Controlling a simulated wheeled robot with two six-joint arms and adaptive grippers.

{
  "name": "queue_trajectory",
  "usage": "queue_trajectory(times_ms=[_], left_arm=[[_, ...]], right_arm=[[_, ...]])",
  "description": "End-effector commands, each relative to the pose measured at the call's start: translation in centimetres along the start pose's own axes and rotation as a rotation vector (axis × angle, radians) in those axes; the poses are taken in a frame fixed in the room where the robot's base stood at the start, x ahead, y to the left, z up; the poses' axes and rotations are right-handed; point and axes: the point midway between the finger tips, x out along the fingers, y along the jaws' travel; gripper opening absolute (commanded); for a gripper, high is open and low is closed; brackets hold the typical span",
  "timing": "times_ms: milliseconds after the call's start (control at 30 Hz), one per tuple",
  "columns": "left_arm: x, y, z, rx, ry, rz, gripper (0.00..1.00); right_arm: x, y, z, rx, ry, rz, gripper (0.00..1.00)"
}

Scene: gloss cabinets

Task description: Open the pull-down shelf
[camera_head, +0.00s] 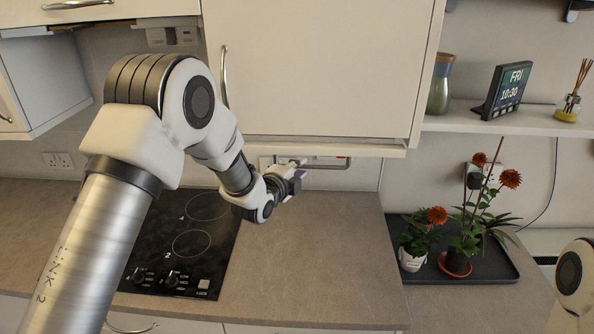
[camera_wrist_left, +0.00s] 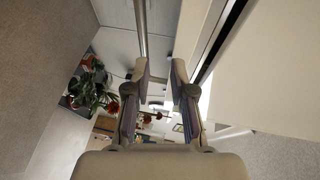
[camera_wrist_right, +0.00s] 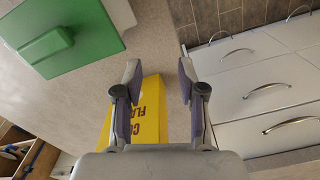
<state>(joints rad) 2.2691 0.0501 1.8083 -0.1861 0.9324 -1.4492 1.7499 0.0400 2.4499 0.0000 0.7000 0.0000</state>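The pull-down shelf's cream cabinet (camera_head: 318,70) hangs over the counter, with a pale ledge along its bottom. A metal bar handle (camera_head: 330,165) sits just below that ledge, partly hidden by my left gripper (camera_head: 294,174). In the left wrist view, my left gripper (camera_wrist_left: 160,72) is open with nothing between its fingers. A silver bar (camera_wrist_left: 140,30) shows ahead there, in line with the left finger; I cannot tell whether they touch. My right gripper (camera_wrist_right: 159,72) is open and empty, outside the head view.
A black hob (camera_head: 190,245) lies on the counter (camera_head: 310,255) below my left arm. A black tray (camera_head: 497,262) with potted red flowers (camera_head: 455,262) stands to the right. A clock (camera_head: 505,90) stands on the side shelf. A yellow box (camera_wrist_right: 150,110) lies beyond my right gripper.

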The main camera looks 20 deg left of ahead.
Motion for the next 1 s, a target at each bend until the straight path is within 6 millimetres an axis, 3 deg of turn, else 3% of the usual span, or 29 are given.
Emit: queue_trajectory(times_ms=[767, 867, 1000], left_arm=[[-1.1, 0.0, 0.0, -0.001, 0.0, 0.001, 0.24], [-2.4, 0.0, 0.1, -0.003, -0.001, 0.001, 0.24], [-5.7, 0.0, 0.0, -0.003, -0.001, 0.002, 0.24]], right_arm=[[0.6, 0.0, 0.0, 0.0, 0.0, 0.0, 0.4], [0.6, 0.0, 0.0, 0.0, 0.0, 0.0, 0.4], [0.6, 0.0, 0.0, 0.0, 0.0, 0.0, 0.4]])
